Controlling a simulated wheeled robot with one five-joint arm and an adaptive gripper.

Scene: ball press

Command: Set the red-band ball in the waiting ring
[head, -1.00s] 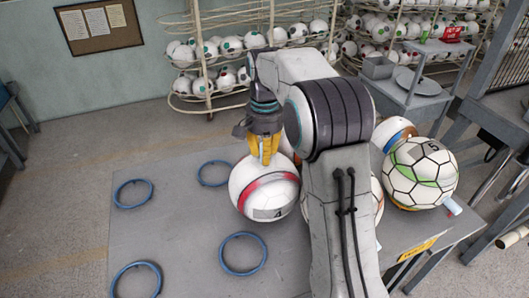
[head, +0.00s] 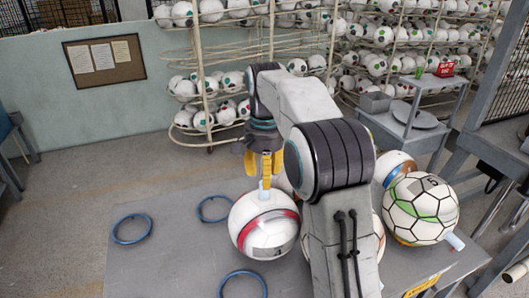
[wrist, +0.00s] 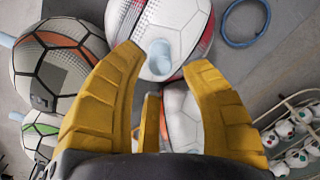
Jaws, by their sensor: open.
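The red-band ball (head: 264,232), white with a red band, rests on the grey table (head: 165,265), left of my arm. A pale blue knob (head: 264,190) stands up from its top; the knob also shows in the wrist view (wrist: 160,52). My gripper (head: 266,172) is open and empty just above the knob, fingers pointing down. In the wrist view its fingers (wrist: 163,62) are spread either side of the knob. Blue rings lie empty on the table: a left one (head: 114,236), a back one (head: 200,215) and a front one (head: 222,286). Which is the waiting ring is unclear. What is under the ball is hidden.
A green-lined ball (head: 421,205) and an orange-and-blue ball (head: 394,166) sit to the right of my arm. Another white ball (wrist: 183,115) is close by the red-band ball. Ball racks (head: 205,90) and a grey cart (head: 410,130) stand behind.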

